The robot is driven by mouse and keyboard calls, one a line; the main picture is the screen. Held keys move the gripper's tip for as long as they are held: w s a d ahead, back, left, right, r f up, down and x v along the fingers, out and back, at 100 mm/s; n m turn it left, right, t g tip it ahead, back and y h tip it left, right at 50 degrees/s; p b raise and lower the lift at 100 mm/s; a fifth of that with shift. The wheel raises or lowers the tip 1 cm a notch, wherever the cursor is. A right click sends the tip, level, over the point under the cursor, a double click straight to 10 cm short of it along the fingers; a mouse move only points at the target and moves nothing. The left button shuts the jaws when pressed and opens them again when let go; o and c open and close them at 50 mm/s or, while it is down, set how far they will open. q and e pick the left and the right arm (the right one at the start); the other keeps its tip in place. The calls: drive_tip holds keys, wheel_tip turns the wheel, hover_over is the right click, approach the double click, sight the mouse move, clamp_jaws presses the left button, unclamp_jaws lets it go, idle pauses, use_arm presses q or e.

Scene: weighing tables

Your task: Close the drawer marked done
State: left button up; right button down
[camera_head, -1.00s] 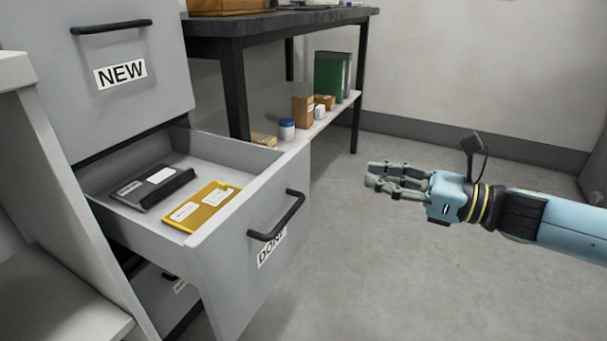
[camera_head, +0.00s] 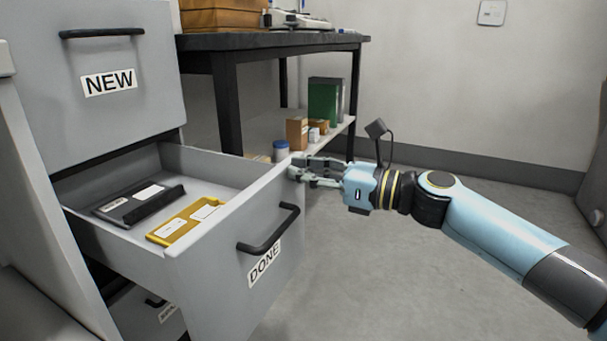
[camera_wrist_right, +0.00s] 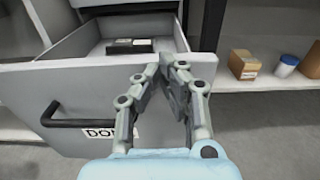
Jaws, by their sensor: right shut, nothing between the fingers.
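The drawer marked DONE (camera_head: 280,212) is pulled out of the grey cabinet, with a black bar handle (camera_head: 268,230) on its front. A black folder (camera_head: 135,203) and a yellow folder (camera_head: 185,222) lie inside it. My right gripper (camera_head: 292,170) is shut and empty, its fingertips by the upper right corner of the drawer front. In the right wrist view the fingers (camera_wrist_right: 165,68) overlap the top edge of the drawer front (camera_wrist_right: 80,84), right of the handle (camera_wrist_right: 75,122). I cannot tell whether they touch it. My left gripper is not in view.
The closed drawer marked NEW (camera_head: 110,105) is above. A dark table (camera_head: 265,40) with a lower shelf stands behind, holding a green binder (camera_head: 323,103), small boxes and a blue-lidded jar (camera_head: 281,150). The floor (camera_head: 400,270) at the right is clear.

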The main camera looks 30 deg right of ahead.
drive_tip(key=b+x, duration=0.1)
drive_tip(key=x, duration=2.5)
drive_tip(key=shift+w+a+f, duration=0.15)
drive_tip(key=shift+w+a, duration=0.1)
drive_tip(key=shift+a, duration=0.1)
drive_tip(key=x, duration=0.3)
drive_tip(key=shift+w+b, duration=0.1)
drive_tip(key=shift+b, duration=0.2)
drive_tip(key=shift+w, duration=0.15)
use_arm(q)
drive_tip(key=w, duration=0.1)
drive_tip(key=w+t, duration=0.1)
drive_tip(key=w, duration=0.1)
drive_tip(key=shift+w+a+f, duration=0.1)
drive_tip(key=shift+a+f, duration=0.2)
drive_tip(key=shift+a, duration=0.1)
use_arm(e)
drive_tip(key=shift+w+a+r, duration=0.1)
drive_tip(key=shift+r, duration=0.2)
